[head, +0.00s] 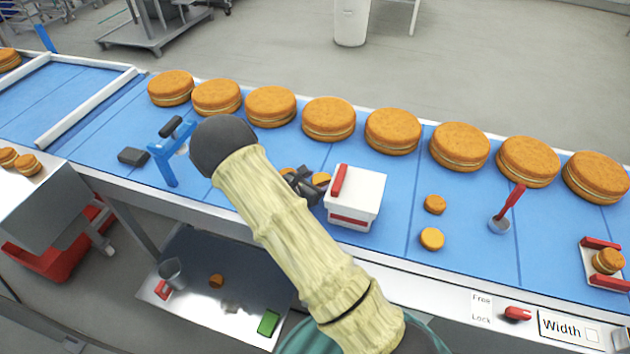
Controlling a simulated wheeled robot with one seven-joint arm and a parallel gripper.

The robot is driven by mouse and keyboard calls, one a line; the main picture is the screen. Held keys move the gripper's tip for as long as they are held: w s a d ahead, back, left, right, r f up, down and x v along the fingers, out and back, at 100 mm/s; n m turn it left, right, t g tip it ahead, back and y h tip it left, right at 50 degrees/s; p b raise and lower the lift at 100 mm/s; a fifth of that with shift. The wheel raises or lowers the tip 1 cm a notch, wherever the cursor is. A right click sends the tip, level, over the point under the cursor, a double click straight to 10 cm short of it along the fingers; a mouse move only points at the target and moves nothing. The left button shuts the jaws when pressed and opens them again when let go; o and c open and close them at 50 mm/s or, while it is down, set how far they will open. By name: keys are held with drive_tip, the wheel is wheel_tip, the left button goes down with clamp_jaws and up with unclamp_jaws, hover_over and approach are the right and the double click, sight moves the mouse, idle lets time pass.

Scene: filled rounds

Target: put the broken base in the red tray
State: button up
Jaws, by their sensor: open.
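A small orange-brown round piece, perhaps the broken base (321,179), lies on the blue belt against the white box and is partly hidden. My gripper (303,184) is right by it, low over the belt, with its dark fingers open. Another small orange piece (287,172) shows just behind the fingers. My arm and the fingers hide much of this spot, so I cannot tell which piece is broken. A red tray-like body (62,252) shows low at the left, beneath a steel table and partly hidden by it.
A white box (356,208) with a red handle stands just right of my gripper. Large filled rounds (328,119) line the belt's far side. A blue stand (172,150) is at left. A red-edged holder (604,281) with a small round is at far right. Two small rounds (432,239) lie mid-belt.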

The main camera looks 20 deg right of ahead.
drive_tip(key=b+v, duration=0.1)
drive_tip(key=v, duration=1)
drive_tip(key=shift+s+a+r+b, duration=0.1)
drive_tip(key=shift+s+b, duration=0.3)
drive_tip(key=shift+w, duration=0.1)
